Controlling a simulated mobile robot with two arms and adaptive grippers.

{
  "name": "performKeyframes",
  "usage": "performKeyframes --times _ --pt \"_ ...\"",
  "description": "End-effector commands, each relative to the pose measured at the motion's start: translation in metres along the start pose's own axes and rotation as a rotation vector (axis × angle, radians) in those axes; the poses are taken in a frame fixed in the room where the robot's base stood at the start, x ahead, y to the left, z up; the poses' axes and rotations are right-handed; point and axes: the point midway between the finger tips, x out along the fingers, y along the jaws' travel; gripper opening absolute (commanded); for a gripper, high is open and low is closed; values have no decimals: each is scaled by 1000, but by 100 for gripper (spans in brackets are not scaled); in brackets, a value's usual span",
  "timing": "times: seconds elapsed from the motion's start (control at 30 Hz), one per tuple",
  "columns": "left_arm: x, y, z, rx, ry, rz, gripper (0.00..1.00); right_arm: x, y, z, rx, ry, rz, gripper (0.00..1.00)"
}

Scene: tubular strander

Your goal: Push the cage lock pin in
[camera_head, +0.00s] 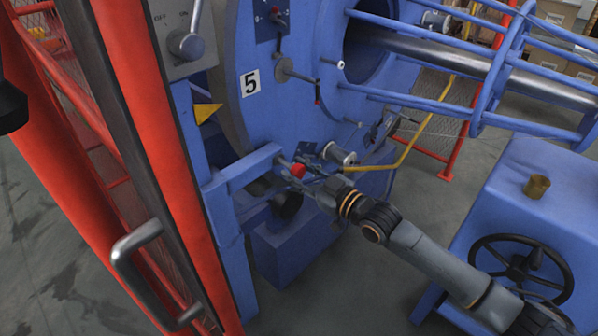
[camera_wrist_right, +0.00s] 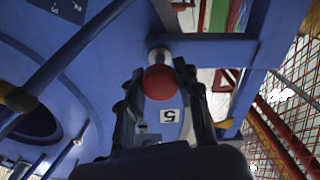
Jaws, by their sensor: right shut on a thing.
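The cage lock pin shows as a red ball knob (camera_head: 298,171) on a light metal shank, at the end of a blue bracket beside the big blue disc. My right gripper (camera_head: 307,168) reaches in from the lower right and is shut on the pin at its knob. In the right wrist view the red knob (camera_wrist_right: 160,83) sits between the two dark fingers (camera_wrist_right: 161,92), with its metal collar at the blue beam behind it. How deep the pin sits is hidden. A black shape at the left edge of the head view may be part of my left gripper; its fingers do not show.
The blue disc (camera_head: 240,120) carries a "5" label (camera_head: 250,83). A red door frame with a grey handle (camera_head: 137,243) stands at the left. A yellow bent bar (camera_head: 407,150) passes behind my right wrist. A blue cabinet with a black handwheel (camera_head: 520,264) is at the lower right.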

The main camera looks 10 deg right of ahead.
Motion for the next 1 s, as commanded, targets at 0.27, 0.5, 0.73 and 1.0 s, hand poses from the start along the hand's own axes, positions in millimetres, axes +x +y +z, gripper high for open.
performKeyframes --times 0.27,0.5,0.73,1.0 --pt "-14 0 -20 -2 21 0 40 32 0 0 0 2 1 0" --pt "-15 0 -20 -2 19 -1 40 34 0 -1 0 1 1 0" --pt "-15 -1 -20 -1 19 -1 40 34 0 -1 0 1 0 57" --pt "-15 0 -18 -1 16 0 40 33 0 0 0 0 0 57"
